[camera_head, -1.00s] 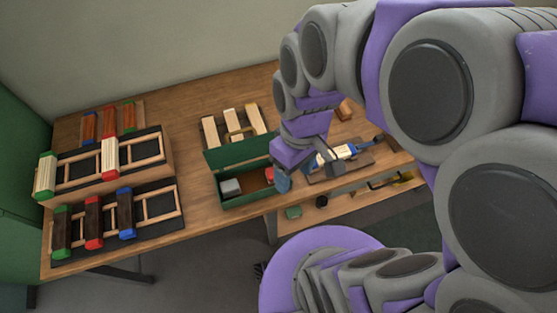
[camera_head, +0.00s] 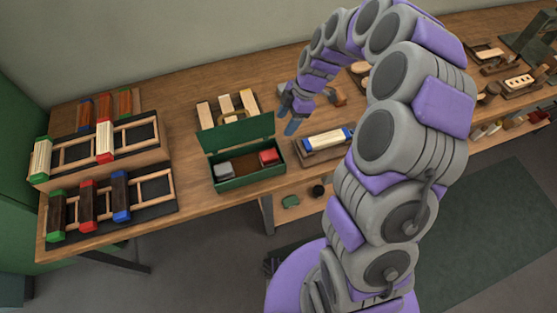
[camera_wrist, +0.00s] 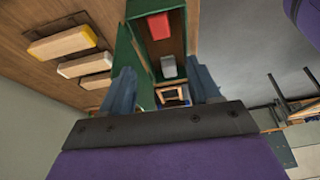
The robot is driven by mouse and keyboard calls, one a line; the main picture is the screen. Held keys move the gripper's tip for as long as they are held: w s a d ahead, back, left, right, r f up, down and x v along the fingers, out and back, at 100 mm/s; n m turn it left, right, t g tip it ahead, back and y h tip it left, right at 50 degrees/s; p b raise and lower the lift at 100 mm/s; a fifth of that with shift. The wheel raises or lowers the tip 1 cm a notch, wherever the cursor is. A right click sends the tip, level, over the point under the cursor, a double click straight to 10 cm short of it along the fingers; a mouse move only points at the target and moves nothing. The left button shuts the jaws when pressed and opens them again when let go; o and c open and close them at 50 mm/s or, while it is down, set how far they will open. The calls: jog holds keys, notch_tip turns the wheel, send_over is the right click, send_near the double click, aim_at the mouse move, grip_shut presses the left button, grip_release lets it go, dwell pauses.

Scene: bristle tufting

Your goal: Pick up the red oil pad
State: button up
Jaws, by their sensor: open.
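The red oil pad (camera_head: 268,157) is a red block at the right end of an open green box (camera_head: 250,180) on the workbench. The pad also shows in the wrist view (camera_wrist: 158,27), inside the box near the top of the picture. My gripper (camera_head: 289,125) is open and empty, above the bench behind and to the right of the box. In the wrist view its two fingers (camera_wrist: 162,88) stand apart, with the box seen between and beyond them. The pad is clear of both fingers.
A grey block (camera_head: 224,170) lies at the left end of the box, and the green lid (camera_head: 238,133) stands raised behind. Pale wooden blocks (camera_head: 227,108) lie behind the lid. Brush racks (camera_head: 130,145) fill the bench's left. A blue-ended brush (camera_head: 322,141) lies right of the box.

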jog(key=b, duration=0.2)
send_near(269, 154)
jog(key=x, duration=0.5)
jog(key=shift+w+f, duration=0.15)
jog(key=shift+f, duration=0.1)
jog(key=shift+b+x, duration=0.85)
jog(key=shift+x, duration=1.9)
jog(key=shift+r, duration=0.15)
jog(key=c, duration=0.7)
